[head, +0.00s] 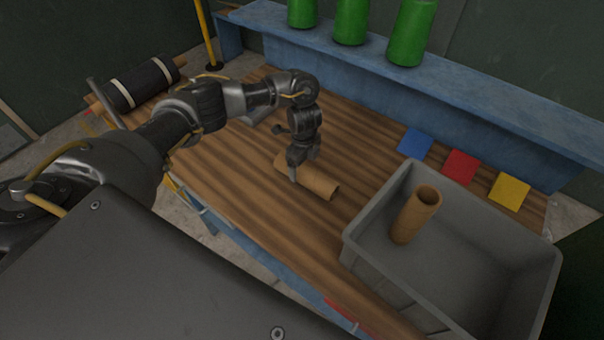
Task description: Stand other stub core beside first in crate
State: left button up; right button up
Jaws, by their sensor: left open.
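One brown cardboard stub core (417,213) stands upright inside the grey crate (453,300), near the crate's left wall. The other stub core (318,184) lies on its side on the wooden table. My left gripper (299,172) is over this lying core, pointing down with its fingers at the core's middle. The fingers are open, and they hide part of the core. I cannot tell whether they touch it. My right gripper is not in view.
Blue, red and yellow squares (461,166) lie behind the crate. Green bottles (411,32) stand on a blue shelf (470,90) along the back. A black roll (142,84) lies at the left. The crate floor right of the standing core is free.

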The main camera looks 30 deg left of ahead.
aim_at(304, 168)
pick_arm(q)
jog(key=shift+s+d+f, duration=0.1)
jog(key=shift+s+f, duration=0.05)
jog(key=shift+f, duration=0.25)
notch_tip(304, 168, down, 4)
jog(key=shift+f+b, duration=0.2)
jog(key=shift+b, duration=0.3)
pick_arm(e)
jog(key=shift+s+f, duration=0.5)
pick_arm(q)
jog(key=c, duration=1.3)
jog(key=shift+o, duration=0.2)
jog(key=shift+r, duration=0.55)
jog(key=r, duration=0.1)
jog(key=r+p, duration=0.1)
jog(key=shift+w+r, duration=0.2)
jog(key=shift+r, duration=0.15)
jog(key=s+a+r+p, duration=0.1)
jog(key=s+a+r, duration=0.7)
jog(key=s, duration=0.3)
jog(key=shift+a+r, duration=0.3)
jog(key=shift+r, duration=0.4)
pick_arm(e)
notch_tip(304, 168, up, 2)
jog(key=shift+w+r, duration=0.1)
